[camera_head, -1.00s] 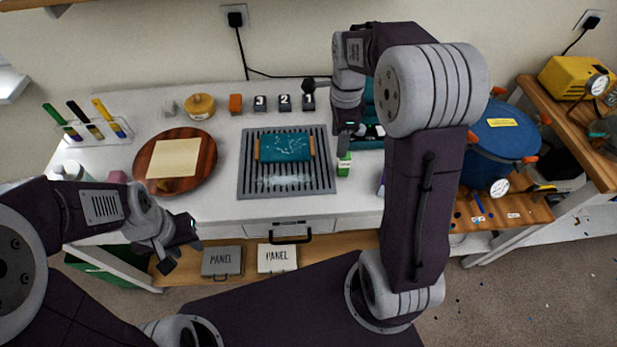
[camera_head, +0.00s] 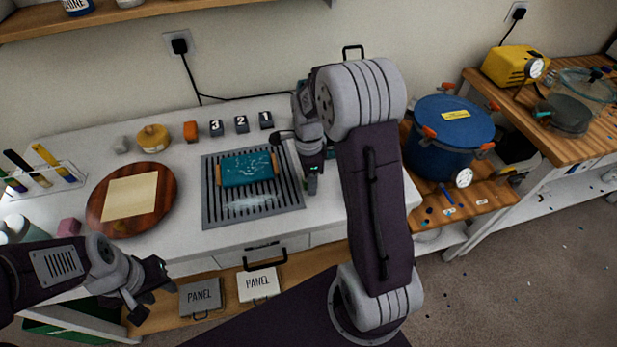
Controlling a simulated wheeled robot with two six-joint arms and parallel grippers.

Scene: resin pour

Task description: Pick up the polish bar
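No object is labelled as the polish bar. Two small blocks could be it, and I cannot tell which: an orange block (camera_head: 191,131) at the back of the white worktop, and a pink block (camera_head: 68,227) at its front left. My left gripper (camera_head: 150,291) is open and empty in front of the worktop's front edge, right of and below the pink block. My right gripper (camera_head: 312,186) points down at the right edge of the slatted rack; its fingers are too small and dark to read. My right arm hides the worktop behind it.
The slatted rack (camera_head: 211,210) bears a teal slab (camera_head: 246,169). A round wooden board (camera_head: 104,221) with a cream sheet, a yellow tin (camera_head: 153,138) and numbered blocks (camera_head: 241,124) stand on the worktop. A blue pot (camera_head: 436,145) stands at the right. Panel cases (camera_head: 200,297) lie on the lower shelf.

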